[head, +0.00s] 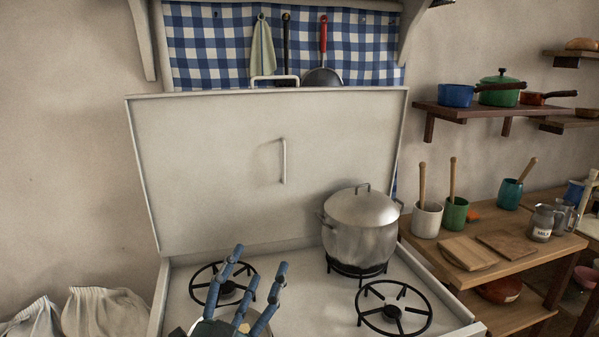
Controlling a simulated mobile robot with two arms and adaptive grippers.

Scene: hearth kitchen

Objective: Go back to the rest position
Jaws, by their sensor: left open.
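My left gripper (259,258) shows at the bottom middle of the head view, with its blue fingers pointing up and spread apart. It is open, and nothing shows between its fingertips. It is in front of the left rear burner (228,287) of the white stove (320,297) and partly covers it. The lower part of this gripper is cut off by the picture's bottom edge. A round pale shape behind its base is mostly hidden, and I cannot tell what it is. My right gripper is not in view.
The stove's lid (220,160) stands raised behind the burners. A lidded metal pot (360,245) sits on the right rear burner. The right front burner (393,312) is bare. A wooden counter (545,250) at right holds cups, boards and jugs. Cloth sacks (103,312) lie at lower left.

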